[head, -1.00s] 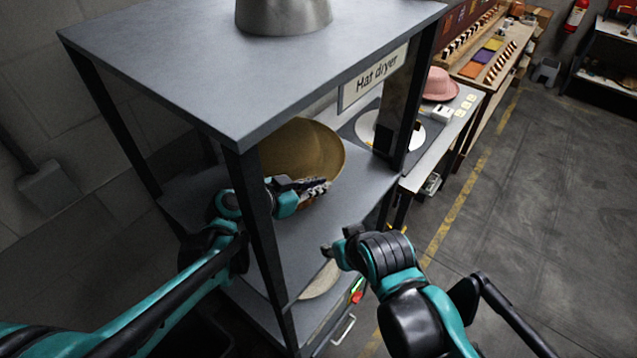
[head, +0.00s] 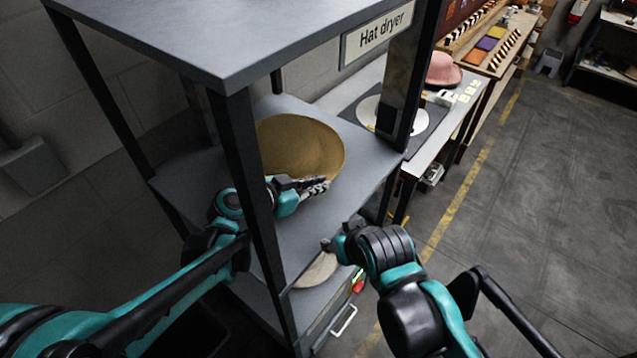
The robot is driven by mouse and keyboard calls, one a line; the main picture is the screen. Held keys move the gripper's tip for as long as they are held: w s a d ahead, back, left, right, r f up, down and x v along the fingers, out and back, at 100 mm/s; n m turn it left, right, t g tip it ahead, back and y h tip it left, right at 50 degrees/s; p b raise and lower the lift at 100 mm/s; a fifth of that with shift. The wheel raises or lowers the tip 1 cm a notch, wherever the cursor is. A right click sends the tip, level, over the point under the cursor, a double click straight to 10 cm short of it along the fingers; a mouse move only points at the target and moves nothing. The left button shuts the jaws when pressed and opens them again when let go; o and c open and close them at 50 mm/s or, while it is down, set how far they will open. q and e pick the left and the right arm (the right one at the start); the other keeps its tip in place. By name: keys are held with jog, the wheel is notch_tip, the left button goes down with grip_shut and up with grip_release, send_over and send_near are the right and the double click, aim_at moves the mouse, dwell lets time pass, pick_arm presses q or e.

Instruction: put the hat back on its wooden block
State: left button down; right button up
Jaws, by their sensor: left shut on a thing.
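A tan hat (head: 300,143) is on the middle shelf level of the hat dryer; its broad round face is turned up toward me. My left gripper (head: 318,186) reaches past the dryer's front post and is shut on the hat's near edge. I cannot tell whether the hat touches the shelf. My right gripper (head: 338,238) hangs in front of the dryer, apart from the hat, and its jaw opening is unclear. I cannot clearly make out a wooden block; a pale rounded object (head: 316,271) sits partly hidden on the lower level.
The dryer's dark front post (head: 252,190) stands close to my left arm, under the grey top (head: 200,35). A side table at the right carries a white disc (head: 412,120) and a pink hat (head: 442,70). The floor (head: 560,220) at right is clear.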

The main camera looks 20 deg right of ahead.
pick_arm(q)
jog(key=shift+f+b, duration=0.7)
dwell(0.3)
jog(key=c, duration=1.6)
grip_release()
jog(key=v, duration=1.2)
